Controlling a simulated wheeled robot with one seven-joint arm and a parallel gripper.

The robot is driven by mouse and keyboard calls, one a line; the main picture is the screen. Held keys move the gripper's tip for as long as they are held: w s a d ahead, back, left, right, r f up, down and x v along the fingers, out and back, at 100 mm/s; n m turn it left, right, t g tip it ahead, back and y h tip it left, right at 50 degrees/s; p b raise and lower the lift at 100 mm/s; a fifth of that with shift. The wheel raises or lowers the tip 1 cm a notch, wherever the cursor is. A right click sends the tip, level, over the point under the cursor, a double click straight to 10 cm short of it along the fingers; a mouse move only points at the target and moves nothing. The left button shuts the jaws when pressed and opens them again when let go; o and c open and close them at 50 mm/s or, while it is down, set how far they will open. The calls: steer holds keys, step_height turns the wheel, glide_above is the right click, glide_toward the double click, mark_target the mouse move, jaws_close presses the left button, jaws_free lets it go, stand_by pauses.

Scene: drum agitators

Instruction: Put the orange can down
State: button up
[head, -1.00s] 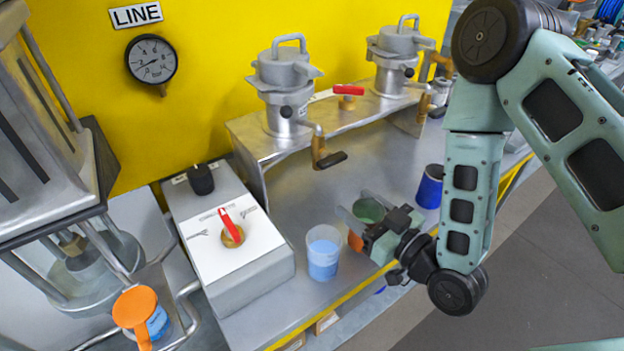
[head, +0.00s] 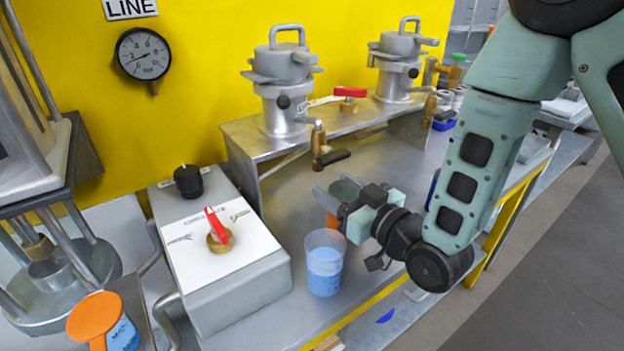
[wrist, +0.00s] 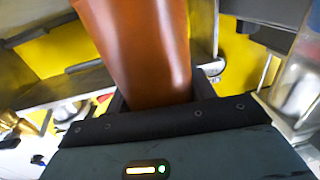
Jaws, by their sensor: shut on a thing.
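The orange can (wrist: 140,45) fills the upper middle of the wrist view, between my fingers. My gripper is shut on the can, over the metal bench (head: 290,205) behind the clear cup. I cannot tell whether the can's base touches the bench.
A clear cup of blue liquid (head: 325,264) stands close in front of my gripper. The grey box with a red lever (head: 216,226) is to the left. A raised shelf with metal vessels (head: 288,85) and a tap (head: 325,150) is behind. Bare bench lies between box and can.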

steer(key=p+x, duration=0.1)
steer(key=x, duration=0.6)
steer(key=shift+w+a+f, duration=0.2)
steer(key=shift+w+f, duration=0.1)
steer(key=shift+f, duration=0.1)
steer(key=shift+f+b, duration=0.3)
steer(key=shift+s+f, duration=0.1)
